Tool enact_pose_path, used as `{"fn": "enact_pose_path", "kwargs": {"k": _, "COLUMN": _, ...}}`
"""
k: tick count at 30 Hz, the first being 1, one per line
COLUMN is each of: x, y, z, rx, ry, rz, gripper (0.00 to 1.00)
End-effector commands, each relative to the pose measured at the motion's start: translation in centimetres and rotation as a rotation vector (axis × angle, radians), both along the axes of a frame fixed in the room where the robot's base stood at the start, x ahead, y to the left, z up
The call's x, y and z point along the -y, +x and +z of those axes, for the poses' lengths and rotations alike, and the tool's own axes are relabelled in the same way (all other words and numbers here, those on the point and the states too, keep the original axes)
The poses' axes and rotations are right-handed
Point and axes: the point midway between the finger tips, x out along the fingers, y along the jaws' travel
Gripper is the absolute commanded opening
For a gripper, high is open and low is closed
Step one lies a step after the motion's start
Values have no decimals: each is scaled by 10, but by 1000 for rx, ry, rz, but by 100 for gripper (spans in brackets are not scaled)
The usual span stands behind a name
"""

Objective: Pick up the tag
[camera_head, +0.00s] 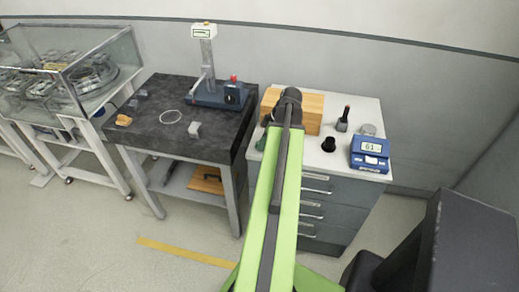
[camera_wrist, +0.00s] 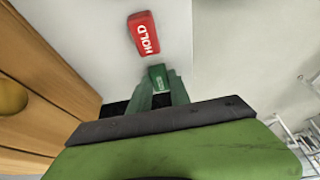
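A small green piece (camera_wrist: 158,76) with faint light marks shows at the fingertips. I cannot tell whether it is held or lies beyond them. In the head view my arm reaches over the drawer cabinet (camera_head: 352,176) and hides part of its top.
A wooden block (camera_head: 309,112) stands on the cabinet, with its side close on the left of the wrist view (camera_wrist: 28,105). A dark bottle (camera_head: 343,120), a black cup (camera_head: 328,144) and a blue scale (camera_head: 370,153) stand to the right. A dark table (camera_head: 160,131) is left.

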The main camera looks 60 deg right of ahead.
Motion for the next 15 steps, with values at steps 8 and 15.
{"fn": "enact_pose_path", "kwargs": {"k": 8, "x": 0, "y": 0, "z": 0, "rx": 0, "ry": 0, "rz": 0, "gripper": 0}}
{"fn": "enact_pose_path", "kwargs": {"k": 15, "x": 0, "y": 0, "z": 3, "rx": 0, "ry": 0, "rz": 0, "gripper": 0}}
